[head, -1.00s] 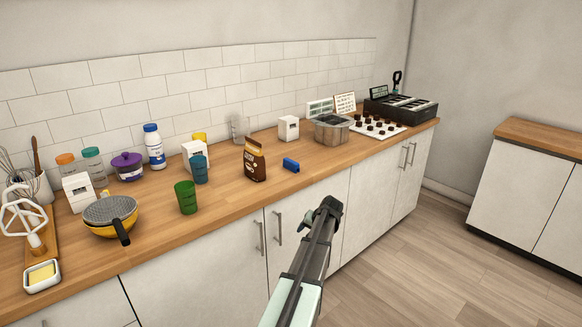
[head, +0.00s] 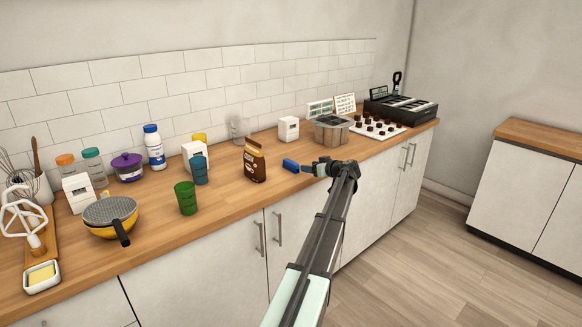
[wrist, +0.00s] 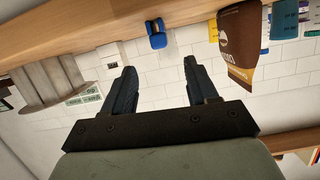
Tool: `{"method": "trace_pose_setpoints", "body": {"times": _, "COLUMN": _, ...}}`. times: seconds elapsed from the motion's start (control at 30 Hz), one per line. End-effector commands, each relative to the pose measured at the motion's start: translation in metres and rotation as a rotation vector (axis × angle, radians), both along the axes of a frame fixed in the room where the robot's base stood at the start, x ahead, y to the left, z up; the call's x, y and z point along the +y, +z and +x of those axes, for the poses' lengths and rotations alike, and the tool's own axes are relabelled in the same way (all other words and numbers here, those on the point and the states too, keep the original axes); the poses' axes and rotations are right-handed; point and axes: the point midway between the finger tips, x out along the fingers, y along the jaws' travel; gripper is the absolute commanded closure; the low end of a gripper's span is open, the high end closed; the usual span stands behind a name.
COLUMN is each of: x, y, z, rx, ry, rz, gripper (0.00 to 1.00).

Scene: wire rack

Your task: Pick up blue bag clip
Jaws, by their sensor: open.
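The blue bag clip (head: 291,165) lies on the wooden counter, to the right of the brown bag. In the wrist view the blue clip (wrist: 156,33) shows on the counter, ahead of the fingertips and between their lines, with a gap to them. My gripper (head: 308,169) is at the counter's front edge, just right of the clip. In the wrist view its two dark fingers (wrist: 160,68) are spread apart with nothing between them.
The brown bag (head: 254,162) stands close to the left of the clip. A green cup (head: 186,198) is further left. The counter around the clip is bare.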

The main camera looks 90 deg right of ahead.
Motion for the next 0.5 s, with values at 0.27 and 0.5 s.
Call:
{"method": "trace_pose_setpoints", "body": {"times": 0.27, "x": -0.007, "y": -0.003, "z": 0.006, "rx": 0.043, "ry": 0.019, "rz": -0.04, "gripper": 0.42}}
{"method": "trace_pose_setpoints", "body": {"times": 0.5, "x": -0.031, "y": -0.014, "z": 0.029, "rx": 0.042, "ry": 0.02, "rz": -0.038, "gripper": 0.42}}
